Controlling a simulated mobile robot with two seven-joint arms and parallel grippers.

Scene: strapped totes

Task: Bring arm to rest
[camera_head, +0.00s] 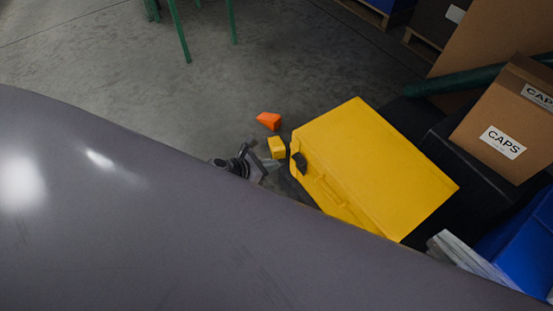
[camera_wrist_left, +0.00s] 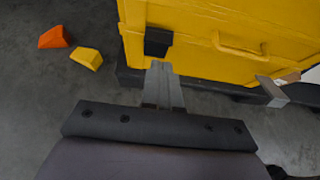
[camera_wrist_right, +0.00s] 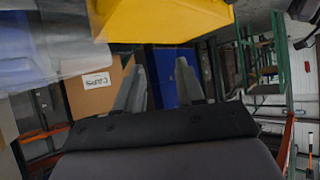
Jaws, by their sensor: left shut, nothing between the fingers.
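My left gripper (camera_head: 268,166) is shut and empty beside the near left corner of a yellow tote (camera_head: 375,165). In the left wrist view its fingers (camera_wrist_left: 162,75) point at the tote's side, just below a black latch (camera_wrist_left: 158,42); I cannot tell whether they touch. My right gripper (camera_wrist_right: 160,75) shows in the right wrist view with its fingers apart and nothing between them. Part of the yellow tote (camera_wrist_right: 165,20) hangs across the top of that view. The head view does not show the right gripper; a large grey arm link of mine covers the lower left.
An orange wedge (camera_head: 269,120) and a yellow block (camera_head: 277,147) lie left of the tote. Cardboard boxes labelled CAPS (camera_head: 500,140) and a blue bin (camera_head: 525,245) stand at right. Green legs (camera_head: 180,30) stand at the back. The floor (camera_head: 90,60) at upper left is clear.

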